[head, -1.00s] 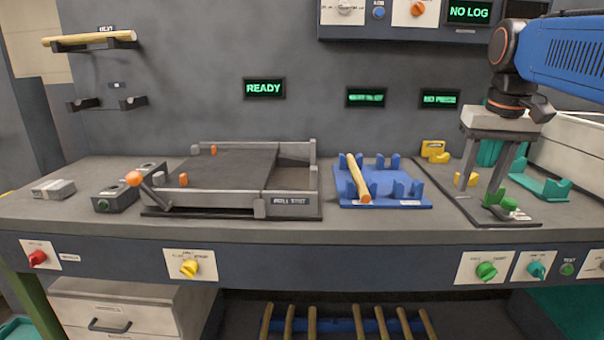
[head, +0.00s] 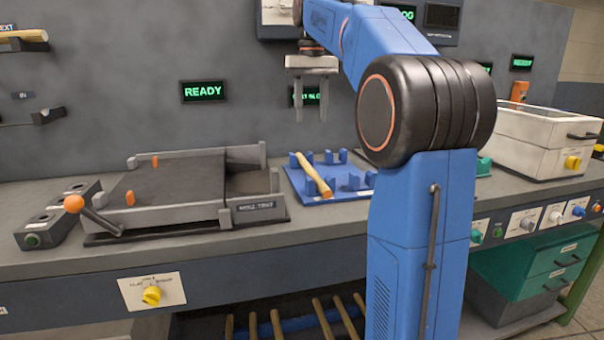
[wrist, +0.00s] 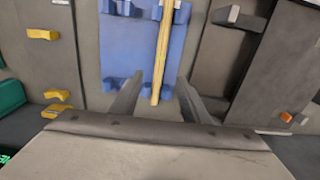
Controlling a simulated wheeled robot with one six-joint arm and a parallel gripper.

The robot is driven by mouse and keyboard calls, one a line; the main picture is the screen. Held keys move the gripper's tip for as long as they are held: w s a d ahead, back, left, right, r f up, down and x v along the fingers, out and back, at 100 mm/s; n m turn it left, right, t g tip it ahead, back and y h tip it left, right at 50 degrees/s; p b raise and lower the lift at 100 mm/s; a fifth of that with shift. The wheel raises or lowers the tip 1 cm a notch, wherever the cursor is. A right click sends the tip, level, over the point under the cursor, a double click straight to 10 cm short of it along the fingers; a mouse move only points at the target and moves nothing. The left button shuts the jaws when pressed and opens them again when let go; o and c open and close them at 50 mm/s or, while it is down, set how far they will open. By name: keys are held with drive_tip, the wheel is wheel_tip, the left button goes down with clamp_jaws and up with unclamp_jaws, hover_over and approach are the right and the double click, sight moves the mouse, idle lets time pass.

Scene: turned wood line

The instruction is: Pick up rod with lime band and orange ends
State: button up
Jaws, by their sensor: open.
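A pale wooden rod (head: 313,174) lies in a blue cradle plate (head: 290,191) on the bench, its near end orange. In the wrist view the rod (wrist: 164,45) shows a faint yellow-green tint partway along it; its far end is out of frame. My gripper (head: 311,120) is open and empty, fingers pointing down, above and behind the cradle in the head view. In the wrist view the rod's near end lies between the fingers of my gripper (wrist: 160,80) in the picture, with the rod below them.
A grey mill tray fixture (head: 255,210) with an orange-knobbed lever (head: 74,203) stands left of the cradle. Another rod (head: 20,33) rests on the wall rack. Several rods (head: 322,318) sit beneath the bench. A white bin (head: 545,130) stands at the right.

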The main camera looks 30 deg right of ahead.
hover_over(311, 168)
drive_tip(key=f, duration=1)
drive_tip(key=shift+w+d, duration=0.15)
drive_tip(key=shift+w, duration=0.15)
drive_tip(key=shift+s+f, duration=0.2)
drive_tip(key=shift+f, duration=2.4)
clamp_jaws()
